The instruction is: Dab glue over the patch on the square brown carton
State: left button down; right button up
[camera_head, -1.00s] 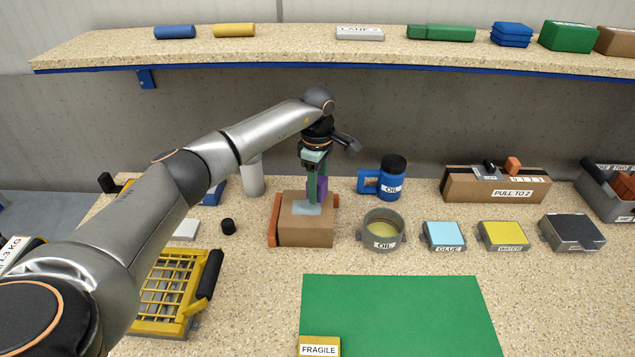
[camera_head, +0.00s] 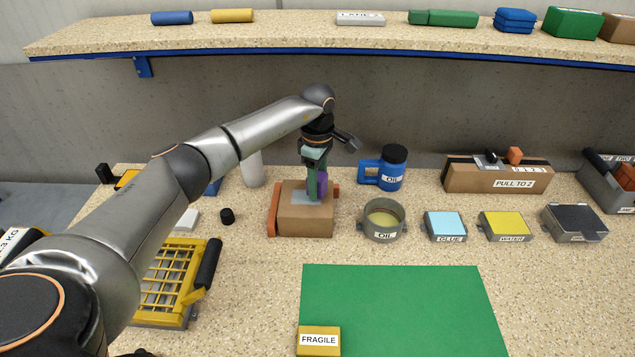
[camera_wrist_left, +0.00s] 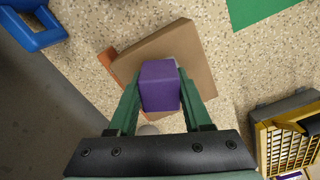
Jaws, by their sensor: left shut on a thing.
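The square brown carton (camera_head: 305,222) stands on the speckled table, with a light blue patch (camera_head: 303,198) on its top. My left gripper (camera_head: 316,188) is over the carton's top, fingers pointing down. It is shut on a purple block (camera_wrist_left: 160,86), which shows between the green fingers in the left wrist view and covers part of the carton (camera_wrist_left: 200,60). I cannot tell whether the purple block's underside touches the patch. The glue pad (camera_head: 446,225), light blue in a grey tray labelled GLUE, sits to the right. My right gripper is not in view.
Orange-brown strips (camera_head: 274,210) flank the carton. An OIL bowl (camera_head: 384,233) and a blue OIL mug (camera_head: 392,172) stand just right. A yellow grille (camera_head: 170,275) is front left.

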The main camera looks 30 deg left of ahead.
pick_arm(q)
jog(key=shift+f+b, duration=0.45)
jog(key=shift+f, duration=0.3)
jog(key=shift+s+f, duration=0.1)
jog(key=shift+f, duration=0.05)
dwell(0.8)
jog(key=shift+s+a+r, duration=0.25)
jog(key=shift+a, duration=0.4)
jog(key=shift+s+a+r, duration=0.1)
jog(key=shift+s+a, duration=0.2)
jog(key=shift+a, duration=0.15)
